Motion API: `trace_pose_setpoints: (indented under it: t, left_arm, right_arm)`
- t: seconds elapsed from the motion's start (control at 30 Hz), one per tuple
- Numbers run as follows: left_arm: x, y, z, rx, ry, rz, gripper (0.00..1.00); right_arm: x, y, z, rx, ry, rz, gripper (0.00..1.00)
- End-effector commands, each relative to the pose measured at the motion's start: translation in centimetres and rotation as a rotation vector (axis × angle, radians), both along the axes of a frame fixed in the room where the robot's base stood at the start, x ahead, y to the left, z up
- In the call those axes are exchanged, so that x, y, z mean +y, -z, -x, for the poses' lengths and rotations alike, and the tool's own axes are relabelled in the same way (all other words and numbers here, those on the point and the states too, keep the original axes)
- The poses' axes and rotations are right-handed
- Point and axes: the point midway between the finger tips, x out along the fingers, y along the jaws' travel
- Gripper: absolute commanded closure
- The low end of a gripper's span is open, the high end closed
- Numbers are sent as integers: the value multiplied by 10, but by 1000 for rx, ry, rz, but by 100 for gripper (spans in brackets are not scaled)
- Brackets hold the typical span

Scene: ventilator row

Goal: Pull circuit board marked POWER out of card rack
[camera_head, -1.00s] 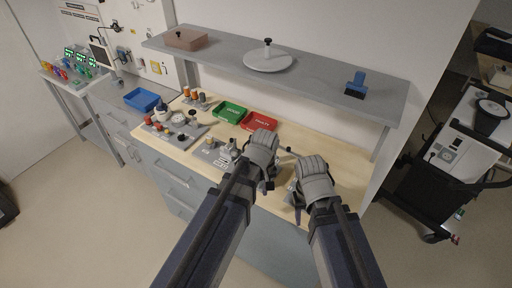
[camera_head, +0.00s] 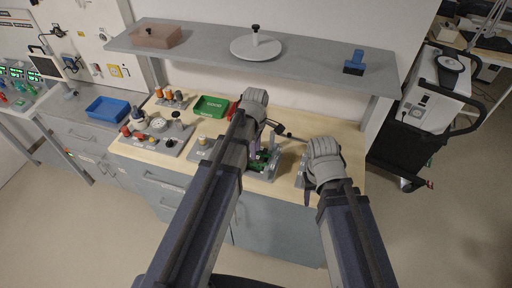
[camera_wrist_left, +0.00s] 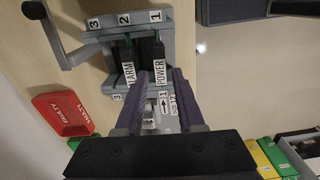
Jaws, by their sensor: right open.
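The grey card rack (camera_wrist_left: 128,22) shows in the left wrist view, with slots numbered 1, 2 and 3. The board marked POWER (camera_wrist_left: 158,68) stands in slot 1, and the board marked ALARM (camera_wrist_left: 129,73) stands beside it. My left gripper (camera_wrist_left: 161,76) is open, its two purple fingers apart, with the POWER label appearing between the tips; I cannot tell whether they touch the board. In the head view the rack (camera_head: 268,176) is partly hidden by my left gripper (camera_head: 256,150). My right gripper (camera_head: 308,186) is open and empty at the bench's right front.
A red FAULTY tray (camera_wrist_left: 62,112) lies beside the rack, mostly hidden in the head view. A green tray (camera_head: 211,106), a blue bin (camera_head: 108,110) and a panel of knobs (camera_head: 155,135) stand to the left. A grey shelf (camera_head: 205,42) overhangs the bench's back.

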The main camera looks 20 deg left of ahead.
Motion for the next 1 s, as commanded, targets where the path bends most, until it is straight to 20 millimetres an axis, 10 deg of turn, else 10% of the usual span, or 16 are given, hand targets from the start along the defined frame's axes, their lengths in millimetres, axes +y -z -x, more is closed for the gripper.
trace_pose_setpoints:
  t: [1.0]
  left_arm:
    - [0,79,0,0,2,0,62]
  right_arm:
    - [0,79,0,0,2,0,50]
